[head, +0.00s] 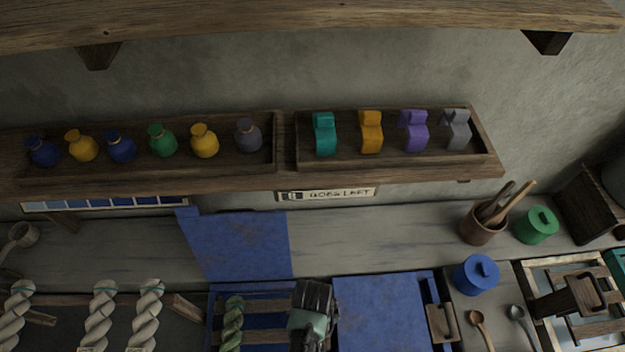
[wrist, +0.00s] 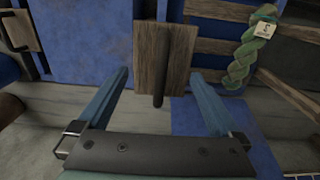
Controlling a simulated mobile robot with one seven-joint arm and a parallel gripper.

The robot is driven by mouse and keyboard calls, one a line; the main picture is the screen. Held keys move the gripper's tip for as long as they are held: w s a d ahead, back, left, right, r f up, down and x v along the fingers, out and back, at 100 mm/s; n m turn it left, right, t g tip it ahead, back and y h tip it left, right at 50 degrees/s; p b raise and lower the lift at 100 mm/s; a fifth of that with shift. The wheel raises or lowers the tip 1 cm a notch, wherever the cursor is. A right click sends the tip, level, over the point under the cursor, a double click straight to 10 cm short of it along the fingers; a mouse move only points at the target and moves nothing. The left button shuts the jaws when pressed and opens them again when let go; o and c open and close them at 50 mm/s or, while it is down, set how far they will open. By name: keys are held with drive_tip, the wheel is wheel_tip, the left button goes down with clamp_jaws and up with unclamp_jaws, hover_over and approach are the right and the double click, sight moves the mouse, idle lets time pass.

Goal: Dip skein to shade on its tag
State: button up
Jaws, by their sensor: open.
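A green twisted skein (head: 232,322) lies over wooden bars above a blue vat (head: 213,305), left of my gripper (head: 312,318) in the head view. In the wrist view the green skein (wrist: 243,55) is at upper right, with a pale tag (wrist: 266,27) whose marking is too small to read. My gripper (wrist: 160,78) is open and empty. A wooden plate with a dark peg (wrist: 150,60) shows between its fingers; contact cannot be told. Several undyed white skeins (head: 147,315) hang at lower left, some with tags.
A blue panel (head: 385,310) with a wooden handle (head: 442,322) lies right of my gripper. A blue pot (head: 476,274), a green pot (head: 536,225) and a tool cup (head: 482,223) stand further right. A shelf (head: 250,186) holds coloured jars. The bench (head: 380,235) behind is mostly clear.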

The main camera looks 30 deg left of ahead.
drive_tip(key=shift+r, duration=2.85)
